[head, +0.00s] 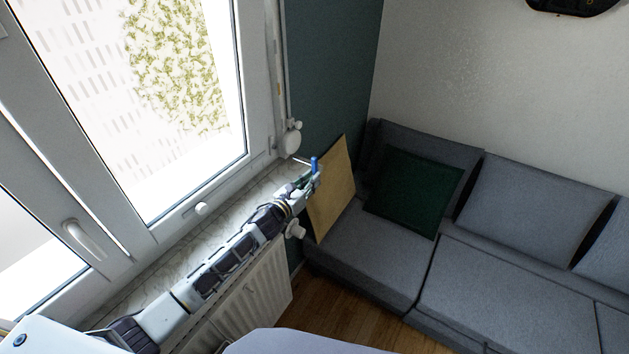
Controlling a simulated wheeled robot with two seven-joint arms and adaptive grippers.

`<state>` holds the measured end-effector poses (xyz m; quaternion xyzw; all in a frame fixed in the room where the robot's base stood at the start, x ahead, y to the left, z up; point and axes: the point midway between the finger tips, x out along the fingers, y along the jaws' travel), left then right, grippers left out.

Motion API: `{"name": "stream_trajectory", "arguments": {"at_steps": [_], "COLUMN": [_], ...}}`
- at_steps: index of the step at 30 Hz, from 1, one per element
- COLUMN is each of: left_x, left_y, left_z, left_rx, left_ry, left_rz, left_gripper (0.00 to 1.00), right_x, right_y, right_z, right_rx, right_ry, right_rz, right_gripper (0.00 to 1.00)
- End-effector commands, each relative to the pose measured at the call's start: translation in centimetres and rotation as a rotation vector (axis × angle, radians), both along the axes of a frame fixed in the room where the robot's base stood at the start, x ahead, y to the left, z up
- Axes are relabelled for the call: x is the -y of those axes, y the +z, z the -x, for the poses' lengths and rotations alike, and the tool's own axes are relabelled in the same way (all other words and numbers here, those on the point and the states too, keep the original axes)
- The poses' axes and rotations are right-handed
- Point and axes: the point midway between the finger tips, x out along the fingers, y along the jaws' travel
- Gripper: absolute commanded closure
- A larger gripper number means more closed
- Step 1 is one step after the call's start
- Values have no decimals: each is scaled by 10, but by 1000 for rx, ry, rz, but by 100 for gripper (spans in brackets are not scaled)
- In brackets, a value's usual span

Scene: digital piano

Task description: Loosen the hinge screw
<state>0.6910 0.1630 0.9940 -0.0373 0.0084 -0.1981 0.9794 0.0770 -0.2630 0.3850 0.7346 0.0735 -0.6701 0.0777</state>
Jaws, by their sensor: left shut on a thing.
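The window hinge (289,142) is a white rounded fitting at the lower right corner of the window frame. A hinge screw is too small to make out on it. My left gripper (310,177) is shut on a small tool with a blue handle (315,165), likely a screwdriver. A thin shaft seems to reach from the tool leftward, just below the hinge. A visible gap lies between gripper and hinge; whether the shaft touches anything I cannot tell. My right gripper is out of view.
A marble-like sill (238,208) runs under the window, above a white radiator (262,290). A tan board or cushion (331,187) stands just right of my gripper. A grey sofa (500,290) with a green cushion (414,190) fills the right side.

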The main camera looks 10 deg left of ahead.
Motion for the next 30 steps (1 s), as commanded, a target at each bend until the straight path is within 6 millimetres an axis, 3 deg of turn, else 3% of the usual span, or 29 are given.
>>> {"name": "stream_trajectory", "arguments": {"at_steps": [9,30], "left_x": [-14,-13], "left_y": [-8,-8], "left_z": [-5,-4], "left_rx": [-1,-2], "left_ry": [57,54], "left_rz": [-134,-215], "left_gripper": [100,100], "right_x": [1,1], "right_y": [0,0], "right_z": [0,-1], "right_rx": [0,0], "right_ry": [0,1], "right_rz": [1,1], "right_gripper": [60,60]}}
